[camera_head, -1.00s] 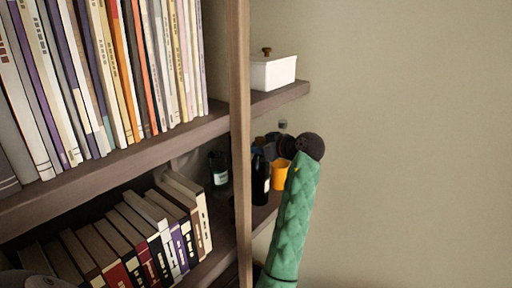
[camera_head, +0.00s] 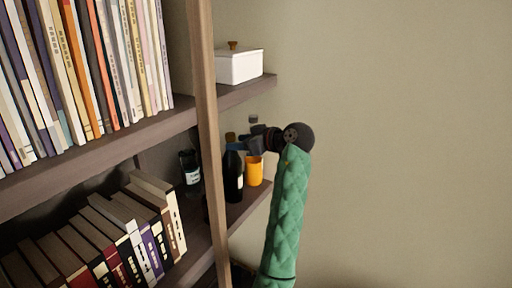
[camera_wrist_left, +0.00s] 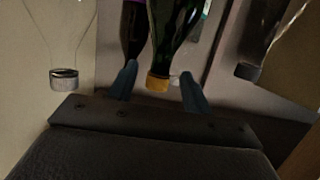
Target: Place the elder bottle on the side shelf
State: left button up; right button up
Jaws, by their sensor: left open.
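My left gripper (camera_head: 244,142) reaches in over the bottle shelf from a green-sleeved arm, level with the bottle tops. In the left wrist view its blue fingers (camera_wrist_left: 158,72) are open, one on each side of a green bottle's (camera_wrist_left: 166,35) neck and gold cap; contact is unclear. In the head view a dark bottle (camera_head: 233,178) with a white label stands upright below the gripper. Another dark bottle (camera_head: 191,172) stands to its left. The wrist view also shows a clear bottle (camera_wrist_left: 66,45) and a purple-marked dark bottle (camera_wrist_left: 133,30). I cannot tell which is the elder bottle. My right gripper is not in view.
An orange cup (camera_head: 254,172) stands right of the dark bottle. A wooden upright (camera_head: 208,150) stands in front at the left. A white lidded box (camera_head: 239,66) is on the shelf above. Books (camera_head: 120,235) fill the lower left. The wall at right is bare.

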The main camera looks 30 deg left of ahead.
pick_arm(q)
jog(key=b+v, duration=0.2)
jog(key=v, duration=0.4)
jog(key=shift+d, duration=0.3)
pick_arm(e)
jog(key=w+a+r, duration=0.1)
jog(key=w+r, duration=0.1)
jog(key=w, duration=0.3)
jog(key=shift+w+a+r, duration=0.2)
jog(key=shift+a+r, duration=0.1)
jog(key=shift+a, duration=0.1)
